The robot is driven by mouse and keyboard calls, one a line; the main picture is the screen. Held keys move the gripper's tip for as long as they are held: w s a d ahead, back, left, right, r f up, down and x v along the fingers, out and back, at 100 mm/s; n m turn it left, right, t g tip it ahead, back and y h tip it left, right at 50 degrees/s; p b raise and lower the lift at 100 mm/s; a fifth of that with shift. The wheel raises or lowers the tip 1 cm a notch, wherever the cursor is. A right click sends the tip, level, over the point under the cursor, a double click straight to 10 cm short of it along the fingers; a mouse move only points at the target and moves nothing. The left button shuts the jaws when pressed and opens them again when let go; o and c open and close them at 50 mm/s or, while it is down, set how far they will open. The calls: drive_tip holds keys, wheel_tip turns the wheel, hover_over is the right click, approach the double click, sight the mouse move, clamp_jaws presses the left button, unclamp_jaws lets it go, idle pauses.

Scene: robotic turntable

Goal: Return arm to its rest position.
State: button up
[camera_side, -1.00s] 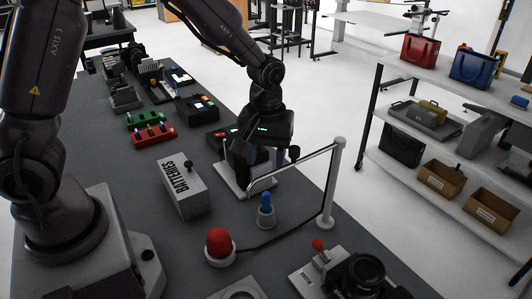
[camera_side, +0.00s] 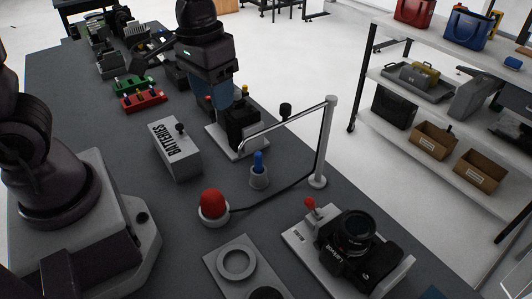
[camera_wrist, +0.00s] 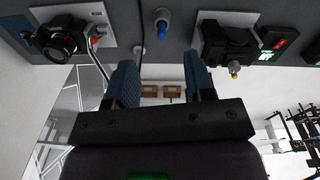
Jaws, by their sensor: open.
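My gripper (camera_side: 224,100) hangs in the upper middle of the side view, below the dark wrist, close to a black device (camera_side: 243,128) on a white plate. In the wrist view its two blue fingers stand well apart, and the gap between my gripper's fingertips (camera_wrist: 160,60) is empty. The black device also shows in the wrist view (camera_wrist: 226,45), beyond the right finger. In the side view, whether the fingers touch anything there cannot be told. Most of my upper arm is out of the side view.
A white rail (camera_side: 327,140), a blue button (camera_side: 258,171) and a red dome (camera_side: 212,204) stand on the grey table. A batteries box (camera_side: 174,150) is left of them. A camera (camera_side: 358,250) sits at the front right. A shelf (camera_side: 450,110) stands on the right.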

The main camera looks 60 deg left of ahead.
drive_tip(key=s+a+r+m+t, duration=0.1)
drive_tip(key=s+r+t, duration=0.3)
drive_tip(key=s+r, duration=0.4)
drive_tip(key=shift+s+a+r+m+t, duration=0.2)
drive_tip(key=shift+a+r+m+t, duration=0.2)
drive_tip(key=shift+r, duration=0.3)
